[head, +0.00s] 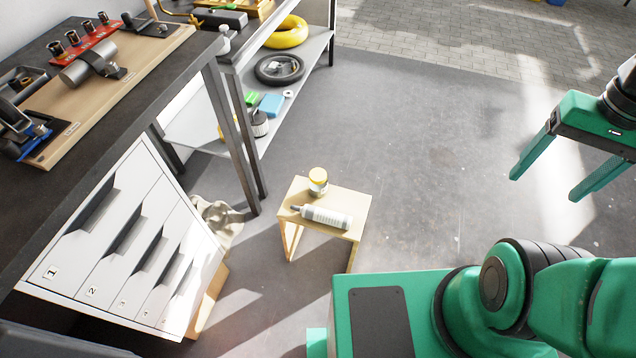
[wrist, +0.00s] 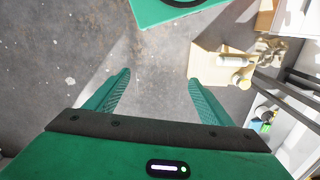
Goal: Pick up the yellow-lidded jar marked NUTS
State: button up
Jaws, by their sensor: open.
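A small jar with a yellow lid (head: 318,181) stands upright on a low wooden stool (head: 359,205), near its back edge. Its label is too small to read. A white bottle (head: 327,217) lies on its side in front of the jar, close to it. My gripper (head: 545,187) is open and empty, high at the right of the head view, well apart from the stool. In the wrist view my gripper's fingers (wrist: 158,77) are spread over bare floor, and the stool (wrist: 208,66) is beyond the right finger. The jar (wrist: 243,81) shows small there.
A dark workbench (head: 135,105) with a white drawer unit (head: 130,240) stands at the left. A shelf (head: 315,48) behind the stool holds a yellow ring (head: 288,32) and a black tyre (head: 279,68). A beige cloth (head: 218,218) lies left of the stool. The floor (head: 430,150) right of the stool is clear.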

jog(key=w+a+f+n, duration=0.2)
jog(key=w+f+n, duration=0.4)
jog(key=w, duration=0.4)
jog(key=n+t+y, duration=0.6)
jog(key=n+y, duration=0.6)
send_near(318, 180)
notch_tip(318, 180, down, 4)
jog(key=w, duration=0.3)
jog(key=x, duration=0.4)
jog(key=shift+w+a, duration=0.2)
jog(key=shift+a, duration=0.15)
jog(key=x, duration=0.4)
jog(key=shift+s+a+f, duration=0.1)
jog(key=shift+s+f, duration=0.1)
jog(key=shift+s, duration=0.05)
jog(key=shift+w+a+f, duration=0.25)
jog(key=shift+a, duration=0.15)
jog(key=c, duration=1.5)
